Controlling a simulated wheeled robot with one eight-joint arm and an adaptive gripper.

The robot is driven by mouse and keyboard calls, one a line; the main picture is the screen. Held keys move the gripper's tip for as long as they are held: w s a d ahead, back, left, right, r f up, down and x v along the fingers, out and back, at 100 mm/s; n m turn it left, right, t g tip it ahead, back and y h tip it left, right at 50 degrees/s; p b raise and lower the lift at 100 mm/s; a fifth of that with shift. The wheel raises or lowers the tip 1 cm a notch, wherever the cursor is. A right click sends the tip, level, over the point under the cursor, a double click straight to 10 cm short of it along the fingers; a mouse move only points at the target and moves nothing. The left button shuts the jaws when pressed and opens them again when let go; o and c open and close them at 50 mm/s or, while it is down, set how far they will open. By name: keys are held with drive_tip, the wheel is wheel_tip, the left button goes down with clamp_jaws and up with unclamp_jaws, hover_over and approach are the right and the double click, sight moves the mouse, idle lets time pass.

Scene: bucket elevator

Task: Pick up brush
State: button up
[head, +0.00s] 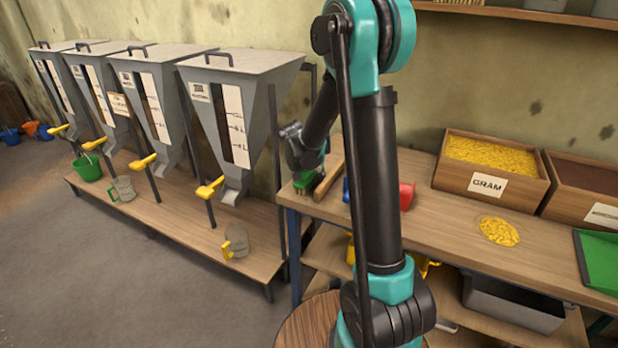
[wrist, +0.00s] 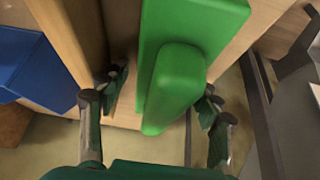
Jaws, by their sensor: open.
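The green brush (wrist: 175,85) fills the middle of the wrist view, with a raised, rounded green grip on a wider flat green body. It lies at the left end of the wooden workbench, where it also shows in the head view (head: 304,184). My gripper (wrist: 157,112) is open, with one finger on each side of the raised grip and visible space around it. In the head view the end of my arm is over the bench's left end, and its fingers are hard to make out. Bristles are hidden in the wrist view.
A wooden bar (head: 329,181) lies close beside the brush, next to my left finger in the wrist view. A blue object (wrist: 32,70) is beyond it. A red scoop (head: 407,196), a GRAM box (head: 487,184) and a grain pile (head: 499,231) are farther right.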

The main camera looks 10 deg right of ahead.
drive_tip(key=shift+s, duration=0.1)
drive_tip(key=c, duration=1.1)
drive_tip(key=shift+c, duration=0.2)
drive_tip(key=shift+r, duration=0.1)
